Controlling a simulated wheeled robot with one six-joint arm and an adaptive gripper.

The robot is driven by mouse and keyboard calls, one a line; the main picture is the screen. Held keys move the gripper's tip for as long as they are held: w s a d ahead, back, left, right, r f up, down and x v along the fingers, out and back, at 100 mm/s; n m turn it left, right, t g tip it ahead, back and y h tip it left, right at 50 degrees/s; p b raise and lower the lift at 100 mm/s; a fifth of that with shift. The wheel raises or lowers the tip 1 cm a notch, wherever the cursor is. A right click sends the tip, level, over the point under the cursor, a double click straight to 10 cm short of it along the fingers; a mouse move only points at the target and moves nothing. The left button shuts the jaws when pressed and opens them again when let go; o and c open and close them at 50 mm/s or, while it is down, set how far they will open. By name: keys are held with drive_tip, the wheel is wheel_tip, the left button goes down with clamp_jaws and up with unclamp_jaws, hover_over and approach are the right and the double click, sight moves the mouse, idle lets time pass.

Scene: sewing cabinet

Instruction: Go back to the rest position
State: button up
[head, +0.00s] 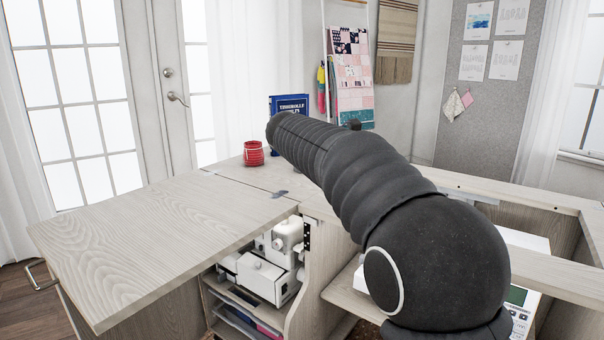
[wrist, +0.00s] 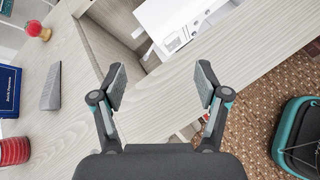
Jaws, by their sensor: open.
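My gripper (wrist: 160,88) shows in the wrist view with its two fingers spread apart and nothing between them. It is above the pale wood cabinet (wrist: 150,110), near the edge of an opening in its top. In the head view my black arm stretches away over the cabinet (head: 150,235) and hides part of it. The gripper itself is hidden there behind the arm.
A red jar (head: 253,154) and a blue book (head: 290,106) stand on the cabinet top. A white machine (head: 265,265) sits in the lower compartment.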

drive_tip(key=s+d+f+m+y, duration=0.1)
drive_tip(key=s+d+m, duration=0.15)
drive_tip(key=s, duration=0.35)
drive_tip(key=s+d+f+m+y, duration=0.1)
drive_tip(key=s+d+m+y, duration=0.15)
drive_tip(key=s, duration=0.35)
drive_tip(key=s+f+m+y, duration=0.1)
drive_tip(key=s+f+m, duration=0.3)
drive_tip(key=s, duration=0.5)
drive_tip(key=s+f+m+y, duration=0.2)
drive_tip(key=s+f+m, duration=0.3)
drive_tip(key=s, duration=0.3)
drive_tip(key=s+f+m+y, duration=0.2)
drive_tip(key=s+f+m, duration=0.3)
drive_tip(key=s, duration=0.4)
drive_tip(key=shift+s+a+f+m+g, duration=0.15)
drive_tip(key=shift+s+a+m+g, duration=0.2)
drive_tip(key=shift+m, duration=0.35)
